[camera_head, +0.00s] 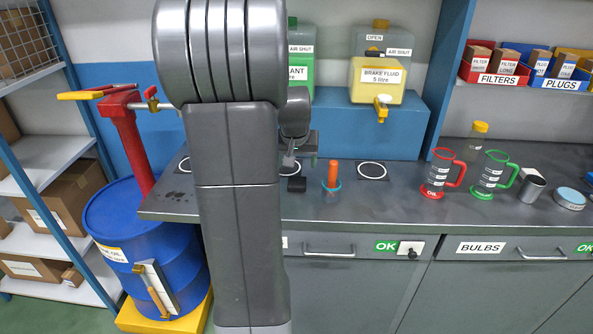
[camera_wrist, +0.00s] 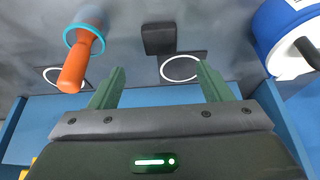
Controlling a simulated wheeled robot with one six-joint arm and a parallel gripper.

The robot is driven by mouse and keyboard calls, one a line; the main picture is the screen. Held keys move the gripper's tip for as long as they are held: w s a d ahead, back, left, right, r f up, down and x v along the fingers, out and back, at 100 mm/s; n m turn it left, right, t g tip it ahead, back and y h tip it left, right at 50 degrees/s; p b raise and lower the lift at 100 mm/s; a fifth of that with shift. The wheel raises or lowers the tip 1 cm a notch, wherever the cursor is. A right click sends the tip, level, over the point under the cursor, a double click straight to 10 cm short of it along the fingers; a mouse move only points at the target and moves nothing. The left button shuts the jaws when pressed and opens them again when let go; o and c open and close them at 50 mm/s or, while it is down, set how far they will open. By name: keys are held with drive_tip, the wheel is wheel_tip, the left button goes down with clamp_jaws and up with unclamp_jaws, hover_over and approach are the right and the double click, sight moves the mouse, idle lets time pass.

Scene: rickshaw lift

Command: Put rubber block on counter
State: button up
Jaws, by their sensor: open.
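The rubber block, a small black block (camera_head: 297,184), lies on the grey counter (camera_head: 330,211) just right of my arm. It also shows in the wrist view (camera_wrist: 158,38) at the top middle, beside a dark square with a white ring. My gripper (camera_head: 291,160) is above the back of the counter, partly hidden by my own arm. In the wrist view the two green fingers (camera_wrist: 159,82) are spread wide with nothing between them. The block is beyond the fingertips and apart from them.
An orange-handled tool (camera_head: 332,173) stands in a teal-rimmed holder right of the block. A blue container (camera_wrist: 292,30) is on the block's other side. A blue riser (camera_head: 375,131) with fluid jugs backs the counter. Red (camera_head: 440,173) and green (camera_head: 491,175) measuring jugs stand farther right.

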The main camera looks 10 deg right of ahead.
sight(297, 182)
drive_tip(key=shift+v, duration=1.05)
drive_tip(key=x, duration=1.2)
drive_tip(key=shift+f, duration=0.45)
drive_tip(key=shift+w+r, duration=0.1)
drive_tip(key=shift+r, duration=1.05)
drive_tip(key=shift+f, duration=0.1)
